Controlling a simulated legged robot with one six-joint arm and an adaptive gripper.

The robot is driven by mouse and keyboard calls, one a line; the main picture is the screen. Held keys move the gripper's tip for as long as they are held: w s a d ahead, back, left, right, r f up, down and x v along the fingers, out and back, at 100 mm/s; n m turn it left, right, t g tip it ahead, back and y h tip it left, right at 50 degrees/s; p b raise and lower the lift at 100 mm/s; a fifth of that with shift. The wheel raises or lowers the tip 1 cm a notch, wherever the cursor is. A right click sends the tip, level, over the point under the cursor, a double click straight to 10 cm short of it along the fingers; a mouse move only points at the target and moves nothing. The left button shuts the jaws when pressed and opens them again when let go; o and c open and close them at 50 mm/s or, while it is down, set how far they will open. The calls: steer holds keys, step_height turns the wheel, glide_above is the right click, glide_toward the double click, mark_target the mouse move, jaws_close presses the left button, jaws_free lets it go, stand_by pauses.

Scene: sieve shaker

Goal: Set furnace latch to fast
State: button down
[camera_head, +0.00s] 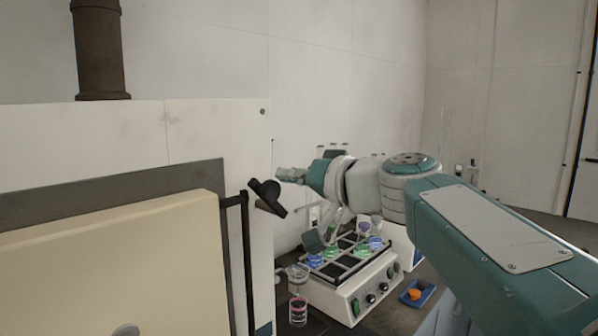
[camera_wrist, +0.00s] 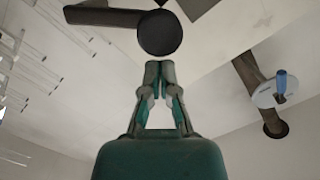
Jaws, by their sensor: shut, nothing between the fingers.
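The furnace (camera_head: 215,130) is a large white box at the left of the head view, with a cream door (camera_head: 120,265) that looks closed. Its black latch (camera_head: 268,197) sits at the right edge of the front, a lever with a round end. In the wrist view the latch's round black knob (camera_wrist: 160,33) is just beyond my fingertips, its arm running to the left. My gripper (camera_head: 281,175) is close to the latch, above and right of it in the head view. In the wrist view its fingers (camera_wrist: 159,65) are together and empty. A small gap shows between fingertips and knob.
A shaker (camera_head: 345,295) with several coloured flasks stands below my arm. A pink-filled beaker (camera_head: 298,311) and a blue tray (camera_head: 417,293) with an orange item are beside it. A brown pipe (camera_head: 100,45) rises behind the furnace top. A dark vertical bar (camera_head: 248,265) runs beside the door.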

mark_target(271, 198)
steer(key=n, duration=0.1)
steer(key=s+a+f+n, duration=0.1)
steer(key=shift+s+a+f+n, duration=0.1)
steer(key=shift+s+a+n, duration=0.2)
steer(key=shift+s+a+f+n+h, duration=0.15)
steer(key=shift+s+a+f+n, duration=0.2)
steer(key=shift+n, duration=0.25)
steer(key=shift+s+a+f+n+h, duration=0.2)
steer(key=shift+f+n, duration=0.2)
steer(key=shift+n, duration=0.2)
steer(key=shift+s+a+f+n+t, duration=0.1)
steer(key=shift+s+a+f+n, duration=0.1)
steer(key=shift+f+n, duration=0.3)
steer(key=shift+s+a+f+n+t, duration=0.1)
steer(key=shift+s+a+f+n, duration=0.05)
steer(key=shift+f+n, duration=0.3)
steer(key=shift+s+a+f+n+t, duration=0.1)
steer(key=shift+s+a+f+n, duration=0.1)
steer(key=shift+f+n, duration=0.3)
steer(key=shift+f, duration=0.1)
